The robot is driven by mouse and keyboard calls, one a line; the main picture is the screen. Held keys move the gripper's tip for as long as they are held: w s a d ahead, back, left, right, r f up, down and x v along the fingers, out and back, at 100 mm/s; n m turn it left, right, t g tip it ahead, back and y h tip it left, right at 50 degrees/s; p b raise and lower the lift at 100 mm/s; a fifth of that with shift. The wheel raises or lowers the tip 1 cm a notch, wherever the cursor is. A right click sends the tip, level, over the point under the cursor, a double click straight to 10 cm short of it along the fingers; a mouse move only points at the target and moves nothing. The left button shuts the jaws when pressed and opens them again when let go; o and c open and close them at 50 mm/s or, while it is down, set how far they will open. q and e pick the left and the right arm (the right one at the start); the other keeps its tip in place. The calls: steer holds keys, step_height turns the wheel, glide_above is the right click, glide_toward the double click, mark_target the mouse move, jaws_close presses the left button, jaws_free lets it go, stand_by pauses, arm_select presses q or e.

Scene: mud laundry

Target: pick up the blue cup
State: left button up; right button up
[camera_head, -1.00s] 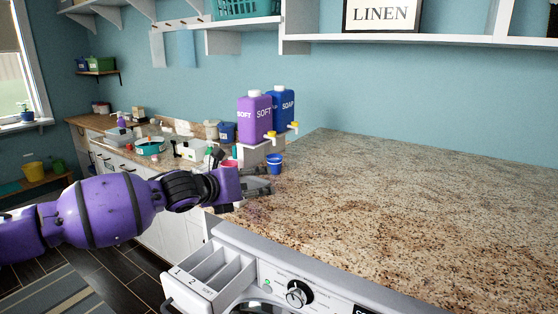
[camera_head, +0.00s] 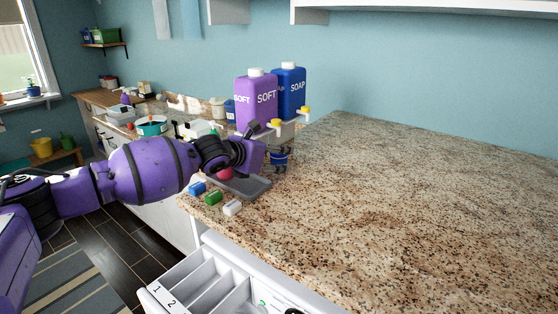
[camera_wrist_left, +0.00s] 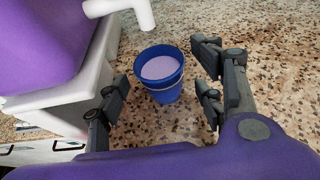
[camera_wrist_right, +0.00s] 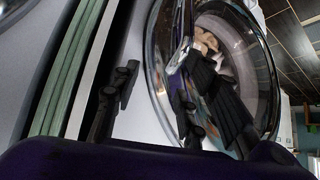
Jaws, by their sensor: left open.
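The blue cup (camera_head: 280,159) stands on the granite counter, partly hidden by my left gripper (camera_head: 272,150) in the head view. In the left wrist view the cup (camera_wrist_left: 162,88) is upright and holds a pale lilac content. My left gripper (camera_wrist_left: 160,98) is open, with a finger on either side of the near part of the cup; I see no contact. My right gripper (camera_wrist_right: 156,98) shows in the right wrist view with its fingers apart and nothing between them, in front of a round washer door (camera_wrist_right: 215,75).
A purple SOFT bottle (camera_head: 256,100) and a blue SOAP bottle (camera_head: 291,90) with taps stand on a riser behind the cup. The counter's right side (camera_head: 420,200) is clear.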

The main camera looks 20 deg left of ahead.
mark_target(274, 154)
arm_select(q)
steer(key=shift+x, duration=1.55)
steer(key=shift+r, duration=0.1)
steer(key=shift+c, duration=0.5)
steer(key=c, duration=1)
steer(key=shift+o, duration=0.2)
